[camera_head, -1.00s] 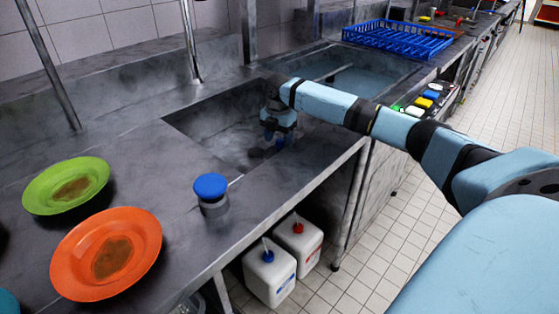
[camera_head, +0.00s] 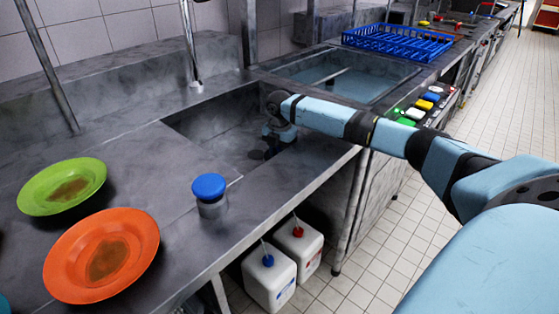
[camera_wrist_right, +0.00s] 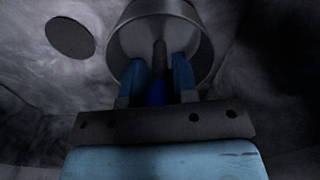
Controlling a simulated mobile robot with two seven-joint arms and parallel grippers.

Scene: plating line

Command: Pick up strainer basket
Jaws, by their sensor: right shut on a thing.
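The strainer basket (camera_wrist_right: 188,28) is a round grey metal cup with a thin upright post in its middle. In the right wrist view it sits just beyond the blue fingers of my right gripper (camera_wrist_right: 160,72), which are shut on its post. A dark round drain hole (camera_wrist_right: 70,38) shows to its left, apart from the basket. In the head view my right gripper (camera_head: 268,144) is low inside the sink basin (camera_head: 215,120). The basket is only a small dark shape there. My left gripper is not in view.
A blue-capped container (camera_head: 210,190) stands near the basin's front edge. A green plate (camera_head: 62,187) and an orange plate (camera_head: 102,255), both soiled, lie on the left counter. Beyond the basin are a water-filled sink (camera_head: 345,75) and a blue rack (camera_head: 398,42).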

